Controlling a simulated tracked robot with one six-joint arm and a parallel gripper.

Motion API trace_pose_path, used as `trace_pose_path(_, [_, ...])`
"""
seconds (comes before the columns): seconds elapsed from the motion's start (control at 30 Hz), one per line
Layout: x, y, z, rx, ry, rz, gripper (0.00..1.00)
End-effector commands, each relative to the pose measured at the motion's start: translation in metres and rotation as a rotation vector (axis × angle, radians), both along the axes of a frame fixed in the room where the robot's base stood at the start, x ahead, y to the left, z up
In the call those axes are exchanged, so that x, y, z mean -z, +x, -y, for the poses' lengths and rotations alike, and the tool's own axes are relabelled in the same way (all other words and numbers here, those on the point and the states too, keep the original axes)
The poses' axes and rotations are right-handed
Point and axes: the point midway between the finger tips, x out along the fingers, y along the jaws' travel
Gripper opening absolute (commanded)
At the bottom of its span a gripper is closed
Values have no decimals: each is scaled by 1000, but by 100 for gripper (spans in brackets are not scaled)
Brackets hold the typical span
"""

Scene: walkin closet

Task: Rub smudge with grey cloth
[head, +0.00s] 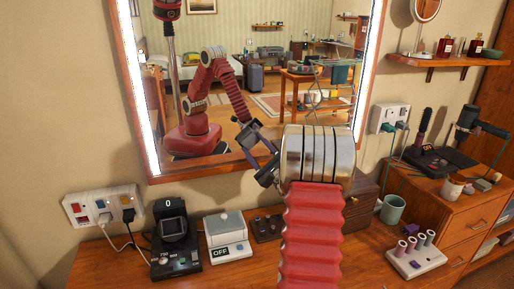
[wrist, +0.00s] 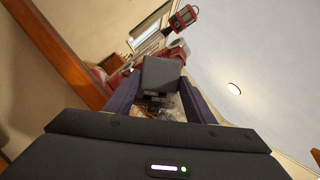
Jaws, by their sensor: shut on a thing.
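The large framed mirror (head: 225,150) stands against the wall behind the dresser. My gripper (head: 264,166) is close to the lower part of the mirror, partly hidden by my silver wrist link. Its reflection meets it closely, so I cannot tell whether they touch. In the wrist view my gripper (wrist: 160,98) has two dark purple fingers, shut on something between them. A grey, square-edged shape (wrist: 160,72) shows there, consistent with the grey cloth, though part may be reflection. I cannot make out the smudge in either view.
Power outlets with cables flank the mirror. A shelf (head: 445,60) hangs at right.

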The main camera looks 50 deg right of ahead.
Motion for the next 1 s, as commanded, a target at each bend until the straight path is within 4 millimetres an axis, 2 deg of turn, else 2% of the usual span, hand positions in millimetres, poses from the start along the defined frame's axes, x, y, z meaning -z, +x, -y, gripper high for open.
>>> trace_pose_path(0.47, [-8,1,3,2,-4,4,31])
trace_pose_path(1.0, [-7,-16,30,5,-2,2,31])
